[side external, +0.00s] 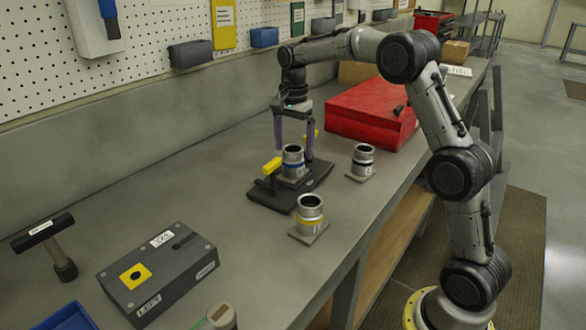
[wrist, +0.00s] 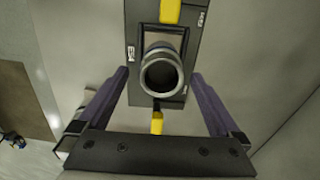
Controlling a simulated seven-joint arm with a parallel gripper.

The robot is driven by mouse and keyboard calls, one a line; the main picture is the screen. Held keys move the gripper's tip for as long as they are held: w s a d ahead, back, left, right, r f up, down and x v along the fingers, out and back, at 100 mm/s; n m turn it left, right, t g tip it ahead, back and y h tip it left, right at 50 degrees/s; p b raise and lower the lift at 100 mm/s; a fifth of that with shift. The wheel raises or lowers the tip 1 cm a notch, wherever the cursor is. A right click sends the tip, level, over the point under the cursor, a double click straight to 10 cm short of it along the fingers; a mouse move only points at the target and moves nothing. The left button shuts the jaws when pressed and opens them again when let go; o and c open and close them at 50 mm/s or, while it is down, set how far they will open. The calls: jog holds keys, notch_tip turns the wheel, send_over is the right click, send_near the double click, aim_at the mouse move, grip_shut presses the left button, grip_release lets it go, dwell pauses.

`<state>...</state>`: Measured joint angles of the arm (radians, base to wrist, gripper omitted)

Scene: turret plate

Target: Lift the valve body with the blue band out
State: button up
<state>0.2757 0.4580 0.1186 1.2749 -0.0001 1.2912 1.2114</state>
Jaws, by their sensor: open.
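The valve body with the blue band (side external: 292,161) stands upright on the dark turret plate (side external: 263,195) in the side external view. In the wrist view, the valve body (wrist: 161,72) shows from above as a round open mouth, seated in a square frame on the plate (wrist: 133,60). Yellow pieces (side external: 272,166) sit on two opposite sides of it. My gripper (side external: 293,150) is open above the plate, pointing down, with one purple finger on each side of the valve body. In the wrist view, my gripper (wrist: 160,85) shows a gap between each finger and the body.
A yellow-banded valve body (side external: 310,211) stands in front of the plate, and a black-banded one (side external: 362,158) to its right. A red case (side external: 372,112) lies behind. A grey box (side external: 158,270) and a T-handled tool (side external: 52,243) are at left. The bench between is clear.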

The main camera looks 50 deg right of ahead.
aim_at(293, 161)
jog(key=shift+w+f, duration=0.1)
jog(key=shift+f, duration=2.65)
grip_shut()
jog(key=shift+r, duration=0.15)
